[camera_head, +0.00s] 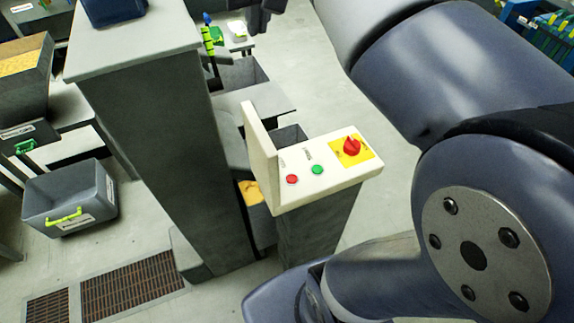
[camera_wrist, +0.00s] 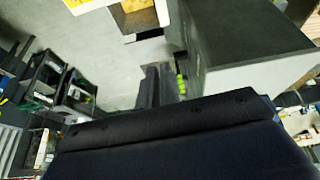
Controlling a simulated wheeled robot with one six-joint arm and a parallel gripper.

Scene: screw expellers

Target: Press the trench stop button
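A cream control panel (camera_head: 325,178) tops a grey post in the middle of the head view. It carries a red push button (camera_head: 292,180), a green push button (camera_head: 317,169) and a red rotary knob (camera_head: 352,146) on a yellow plate. The small labels are too blurred to read, so I cannot tell which control is named trench stop. In the wrist view my gripper (camera_wrist: 158,88) shows as dark, narrow finger shapes with nothing visibly held. Their gap is unclear. A cream and yellow edge (camera_wrist: 73,4), probably the panel, shows at the top. No contact with a button is visible.
A tall grey column (camera_head: 160,140) stands left of the panel, and an upright cream plate (camera_head: 259,150) rises at the panel's left edge. A grey bin (camera_head: 70,200) and a floor grate (camera_head: 130,284) lie at left. My arm fills the right side.

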